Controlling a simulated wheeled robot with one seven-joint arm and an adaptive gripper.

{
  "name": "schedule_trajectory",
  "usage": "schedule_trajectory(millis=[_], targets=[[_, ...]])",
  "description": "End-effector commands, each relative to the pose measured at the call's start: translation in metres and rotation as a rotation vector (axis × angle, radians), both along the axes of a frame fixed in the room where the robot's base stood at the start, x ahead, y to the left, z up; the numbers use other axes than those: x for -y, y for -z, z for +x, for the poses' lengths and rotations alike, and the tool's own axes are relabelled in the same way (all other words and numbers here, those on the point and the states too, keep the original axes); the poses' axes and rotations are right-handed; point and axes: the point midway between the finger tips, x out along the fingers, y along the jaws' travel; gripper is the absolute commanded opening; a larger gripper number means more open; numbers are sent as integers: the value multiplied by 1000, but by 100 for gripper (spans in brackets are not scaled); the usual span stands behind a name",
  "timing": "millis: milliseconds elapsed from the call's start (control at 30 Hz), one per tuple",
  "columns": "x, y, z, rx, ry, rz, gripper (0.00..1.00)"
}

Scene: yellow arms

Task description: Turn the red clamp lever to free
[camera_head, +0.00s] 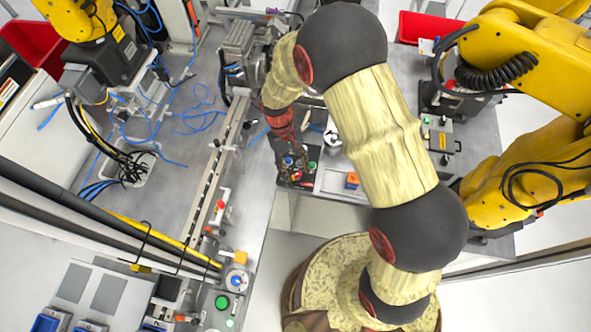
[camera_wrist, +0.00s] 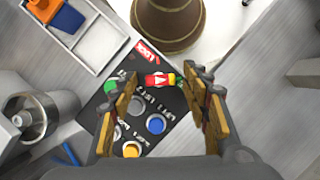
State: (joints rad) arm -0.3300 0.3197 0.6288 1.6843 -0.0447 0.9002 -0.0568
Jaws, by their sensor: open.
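The red clamp lever (camera_wrist: 157,80), a small red handle with a white arrow mark, shows in the wrist view on a black control panel (camera_wrist: 92,103) with lettering. My gripper (camera_wrist: 160,82) is open, and its two yellow-padded fingers stand to the left and right of the lever. The lever's right end lies close to the right finger; I cannot tell whether they touch. In the head view my gripper (camera_head: 288,172) is over the panel at the bench's front edge, and the lever cannot be made out clearly there.
The panel also bears a blue button (camera_wrist: 156,125), a yellow button (camera_wrist: 131,149) and a green button (camera_wrist: 111,86). A white tray (camera_wrist: 112,38) with a blue and orange part lies beside it. A metal cylinder (camera_wrist: 38,112) stands at the left. Yellow robot arms (camera_head: 530,165) stand at the right.

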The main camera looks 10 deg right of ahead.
Motion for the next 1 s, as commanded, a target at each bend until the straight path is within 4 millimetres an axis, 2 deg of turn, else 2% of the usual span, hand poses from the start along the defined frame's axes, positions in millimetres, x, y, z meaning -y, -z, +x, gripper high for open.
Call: schedule_trajectory(millis=[200, 333, 733, 1000], targets=[[0, -1, 1, 0, 0, 0, 47], [-2, -11, 5, 2, 0, 1, 47], [-14, -81, 32, 3, 0, 0, 47], [-19, -108, 42, 1, 0, 0, 47]])
